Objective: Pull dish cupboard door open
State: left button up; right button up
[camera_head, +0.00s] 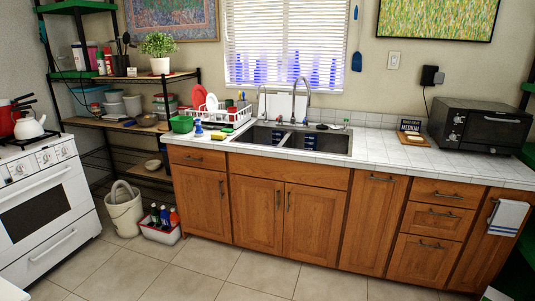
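A row of wooden base cupboards stands under the white tiled counter (400,155), and all their doors are shut. The left door (203,203) has a drawer front above it and a handle near its upper right. Two doors, left (257,213) and right (311,220), sit below the sink with handles near their meeting edges. A tall front (372,225) with a handle at its top stands right of them. No label shows which is the dish cupboard. Neither gripper shows. White pieces at the bottom left and bottom right edges may be parts of my arms; I cannot tell.
A beige bucket (124,211) and a white caddy of bottles (161,230) stand on the floor beside the left door. A white stove (42,205) is at the left. A towel (507,217) hangs at the right. The tiled floor (255,272) in front is clear.

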aim_at(203, 196)
jog(key=i+u, duration=0.3)
jog(key=i, duration=1.05)
jog(key=i+z, duration=0.2)
jog(key=i, duration=0.25)
jog(key=i+j+z, duration=0.2)
jog(key=i, duration=0.2)
jog(key=i+j+z, duration=0.2)
jog(key=i, duration=0.25)
